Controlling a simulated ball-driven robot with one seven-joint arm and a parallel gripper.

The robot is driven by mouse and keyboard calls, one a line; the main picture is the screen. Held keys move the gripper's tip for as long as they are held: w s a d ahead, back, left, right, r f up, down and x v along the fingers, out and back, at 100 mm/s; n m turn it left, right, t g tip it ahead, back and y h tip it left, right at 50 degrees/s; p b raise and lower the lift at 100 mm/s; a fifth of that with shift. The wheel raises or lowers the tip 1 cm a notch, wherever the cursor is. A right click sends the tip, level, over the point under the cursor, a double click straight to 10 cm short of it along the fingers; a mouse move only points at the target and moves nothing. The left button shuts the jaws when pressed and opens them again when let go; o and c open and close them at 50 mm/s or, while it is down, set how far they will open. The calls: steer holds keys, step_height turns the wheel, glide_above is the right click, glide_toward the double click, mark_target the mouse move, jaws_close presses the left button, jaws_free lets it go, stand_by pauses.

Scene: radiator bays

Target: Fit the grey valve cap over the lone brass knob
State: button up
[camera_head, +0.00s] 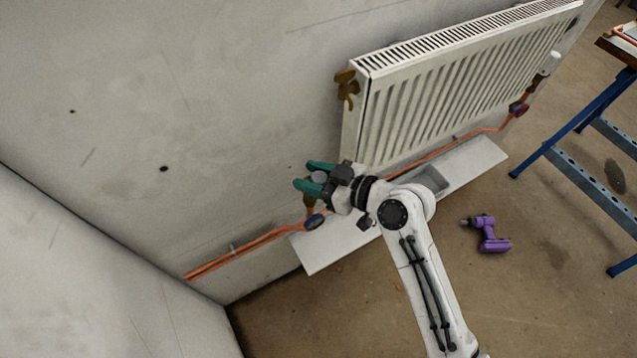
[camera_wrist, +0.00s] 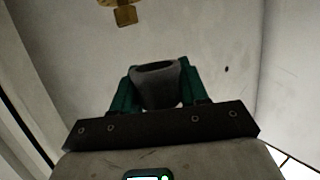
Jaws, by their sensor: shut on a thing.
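My gripper (camera_head: 316,177) is shut on the grey valve cap (camera_head: 319,178), which sits between its two teal fingers. In the wrist view the cap (camera_wrist: 158,88) is a round grey cup between the fingers, its hollow opening partly showing. A brass valve body (camera_head: 309,202) stands on the copper pipe just below the fingers in the head view, with a blue ring (camera_head: 314,222) beside it. My gripper hides much of it, and I cannot tell whether the cap touches it. Another brass fitting (camera_head: 347,88) is on the radiator's upper left corner; brass also shows in the wrist view (camera_wrist: 124,14).
The white radiator (camera_head: 440,95) hangs on the wall right of my gripper. Copper pipes (camera_head: 235,250) run low along the wall. A pale board (camera_head: 325,248) with a grey tray (camera_head: 432,182) lies below. A purple drill (camera_head: 488,236) and blue trestle (camera_head: 575,120) are right.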

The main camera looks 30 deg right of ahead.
steer(key=shift+w+f+b, duration=0.2)
steer(key=shift+w, duration=0.6)
steer(key=shift+w+f+b, duration=0.15)
steer(key=shift+w, duration=0.6)
steer(key=shift+w+f+b, duration=0.65)
steer(key=shift+w+f, duration=0.1)
steer(key=shift+w, duration=0.15)
steer(key=shift+f+b, duration=0.45)
steer(key=shift+b, duration=0.05)
steer(key=shift+f+b, duration=1.55)
steer(key=shift+b, duration=0.3)
steer(key=o, duration=1.2)
steer(key=o, duration=0.5)
steer(key=shift+c, duration=0.2)
